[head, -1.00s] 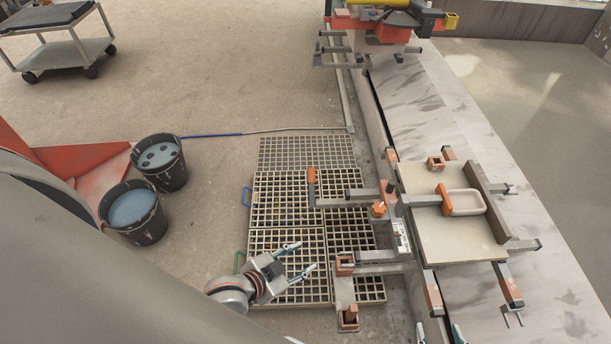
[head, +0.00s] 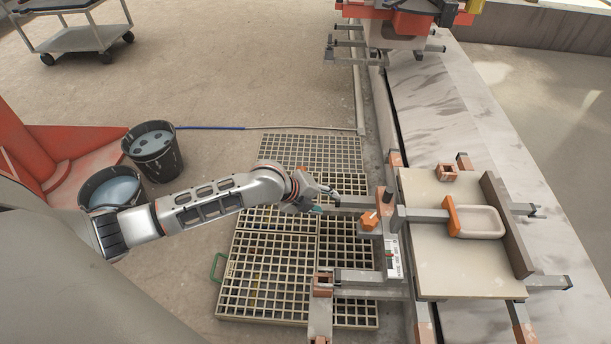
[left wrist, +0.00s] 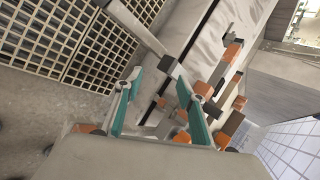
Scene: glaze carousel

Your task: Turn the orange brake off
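An orange knob (head: 370,220) sits on the grey metal frame (head: 372,277) at the left side of the carousel, beside a small upright black-topped post (head: 388,196). A grey bar (head: 355,202) runs left from this frame. The upright orange handle at the bar's left end is hidden or hard to make out behind my gripper. I cannot tell which orange part is the brake. My left gripper (head: 328,200) is at the bar's left end. In the left wrist view its teal fingers (left wrist: 155,105) are spread apart, with a dark-ended grey bar beyond them. My right gripper is out of view.
A board (head: 440,265) with a pale dish (head: 478,222) lies on the carousel's right part. Floor grating (head: 265,285) lies below my left arm. Two dark buckets (head: 153,152) stand at left. A wheeled cart (head: 75,38) stands far back.

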